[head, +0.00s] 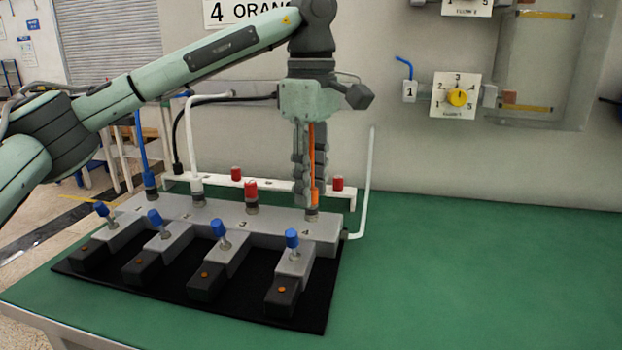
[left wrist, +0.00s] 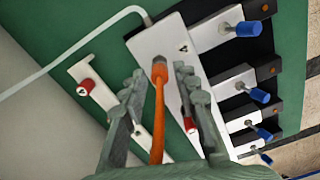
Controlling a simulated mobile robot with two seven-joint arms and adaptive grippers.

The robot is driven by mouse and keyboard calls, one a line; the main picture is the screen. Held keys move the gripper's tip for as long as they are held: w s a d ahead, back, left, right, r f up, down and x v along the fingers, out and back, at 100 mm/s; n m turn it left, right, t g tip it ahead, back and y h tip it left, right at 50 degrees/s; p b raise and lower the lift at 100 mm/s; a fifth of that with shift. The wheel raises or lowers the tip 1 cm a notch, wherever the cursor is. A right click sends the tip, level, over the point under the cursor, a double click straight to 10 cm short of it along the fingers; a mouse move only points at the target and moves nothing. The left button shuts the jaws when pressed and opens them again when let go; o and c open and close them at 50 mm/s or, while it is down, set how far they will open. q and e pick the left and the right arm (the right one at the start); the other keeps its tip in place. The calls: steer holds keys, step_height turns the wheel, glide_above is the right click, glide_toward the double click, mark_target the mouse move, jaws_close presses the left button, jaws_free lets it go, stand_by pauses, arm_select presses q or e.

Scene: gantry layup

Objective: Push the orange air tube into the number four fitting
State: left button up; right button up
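The orange air tube (head: 311,150) stands upright, its lower end at the number four fitting (head: 312,214) on the grey manifold block (head: 270,226). Its end meets the fitting in the left wrist view too, beside the "4" mark; how deep it sits I cannot tell. My left gripper (head: 311,200) points straight down over this fitting, one finger on each side of the tube. In the left wrist view, gaps show between the tube (left wrist: 157,115) and both fingers (left wrist: 159,74), so the gripper looks open around it. My right gripper is not in view.
A blue tube (head: 141,145) and a white tube (head: 194,150) rise from the block's left fittings. A red cap (head: 251,188) tops fitting three. Blue-tipped levers (head: 292,239) stand in front. A white rail (head: 275,185) runs behind. The green table (head: 470,280) is clear at right.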

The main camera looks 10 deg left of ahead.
arm_select(q)
steer(key=shift+o, duration=0.4)
steer(key=shift+r, duration=0.1)
step_height(320, 180, up, 12)
stand_by(0.3)
